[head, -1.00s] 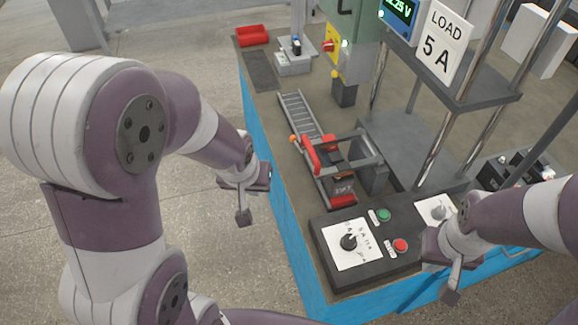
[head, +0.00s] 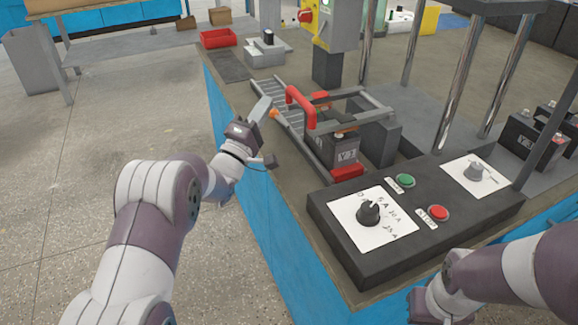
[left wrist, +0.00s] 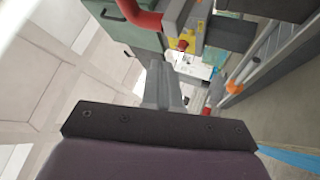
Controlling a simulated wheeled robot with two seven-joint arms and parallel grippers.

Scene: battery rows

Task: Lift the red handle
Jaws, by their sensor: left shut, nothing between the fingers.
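The red handle (head: 300,104) is an upright bent bar on the clamp frame around a dark battery (head: 340,150), on the bench at the middle of the head view. My left gripper (head: 262,107) is shut and empty, just left of the handle, apart from it, with its fingers pointing up. In the left wrist view my closed fingers (left wrist: 163,84) show at the middle, and a red curved bar that looks like the handle (left wrist: 141,15) shows at the top edge. My right gripper (head: 430,305) is at the bottom edge, partly cut off; its fingers are unclear.
A roller track (head: 270,90) runs behind the battery. A black control box (head: 410,235) with knobs, a green button and a red button stands in front. Metal posts (head: 465,85) rise to the right. A red tray (head: 219,38) sits at the far left corner. Floor left of the bench is clear.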

